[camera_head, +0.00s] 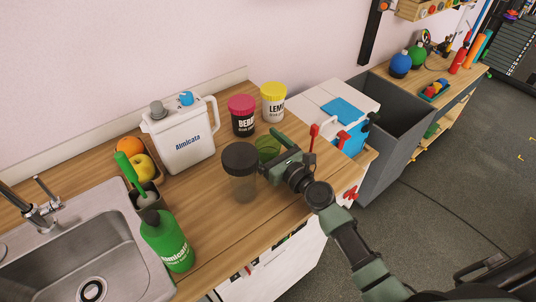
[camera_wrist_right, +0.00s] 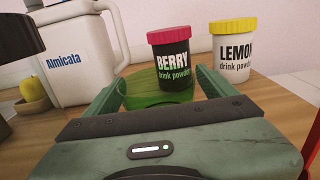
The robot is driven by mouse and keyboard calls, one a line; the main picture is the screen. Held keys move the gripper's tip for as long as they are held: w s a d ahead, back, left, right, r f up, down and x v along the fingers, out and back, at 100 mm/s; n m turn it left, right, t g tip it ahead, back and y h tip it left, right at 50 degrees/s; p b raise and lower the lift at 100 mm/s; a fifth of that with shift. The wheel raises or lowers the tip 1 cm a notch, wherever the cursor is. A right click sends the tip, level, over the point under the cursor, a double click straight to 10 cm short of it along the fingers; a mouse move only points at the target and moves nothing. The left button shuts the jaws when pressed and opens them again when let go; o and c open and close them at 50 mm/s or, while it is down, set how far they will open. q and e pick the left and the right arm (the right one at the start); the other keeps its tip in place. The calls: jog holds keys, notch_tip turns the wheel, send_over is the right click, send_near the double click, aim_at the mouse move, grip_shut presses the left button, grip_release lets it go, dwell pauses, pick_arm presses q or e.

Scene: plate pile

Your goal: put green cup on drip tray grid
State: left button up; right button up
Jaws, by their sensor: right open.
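A see-through green cup (camera_head: 266,146) stands on the wooden counter, between the dark-lidded shaker and the drink powder tubs. My right gripper (camera_head: 274,158) comes in from the right at the cup, with its jaws open. In the right wrist view, the green cup (camera_wrist_right: 158,92) is between the two spread fingers of the gripper (camera_wrist_right: 160,84), in front of the berry tub. I cannot tell whether the fingers touch it. I cannot make out a drip tray grid in either view. My left gripper is not in view.
A clear shaker with a dark lid (camera_head: 240,170) stands close left of my gripper. The berry tub (camera_head: 242,115), lemon tub (camera_head: 273,102) and white jug (camera_head: 182,135) stand behind. A sink (camera_head: 75,250) and green bottle (camera_head: 166,240) are left. The counter's front is bare.

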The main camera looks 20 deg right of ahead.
jog(key=c, duration=1.4)
jog(key=shift+r, duration=0.15)
